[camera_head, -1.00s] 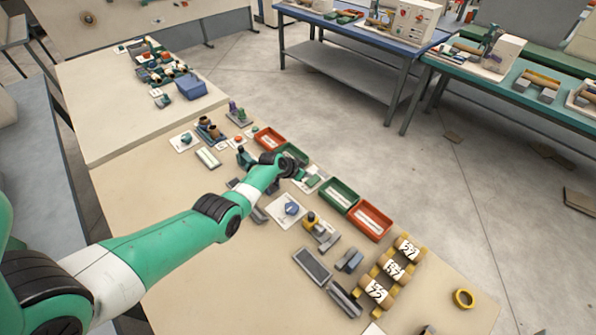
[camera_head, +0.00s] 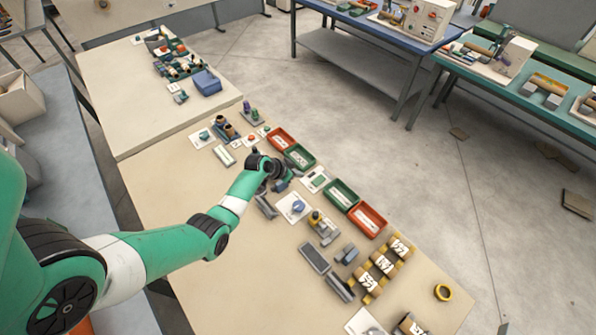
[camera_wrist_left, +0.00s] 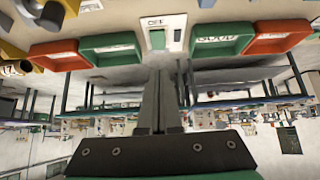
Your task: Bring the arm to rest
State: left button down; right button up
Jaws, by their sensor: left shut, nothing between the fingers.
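My left arm reaches in from the left in the head view, and my left gripper (camera_head: 286,183) is over the table beside the row of trays. In the left wrist view the two fingers (camera_wrist_left: 160,100) lie together, shut and empty. A white panel with a green switch, marked OFF, (camera_head: 315,180) sits between the trays, just beyond the gripper; it also shows in the left wrist view (camera_wrist_left: 165,38). My right gripper is not in view.
Green (camera_head: 341,195) and red (camera_head: 367,219) trays edge the table, with another green (camera_head: 299,156) and red (camera_head: 280,139) pair farther back. A blue dial (camera_head: 297,206), a yellow-topped device (camera_head: 321,225) and labelled rolls (camera_head: 382,264) stand nearby. The near tabletop (camera_head: 240,285) is bare.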

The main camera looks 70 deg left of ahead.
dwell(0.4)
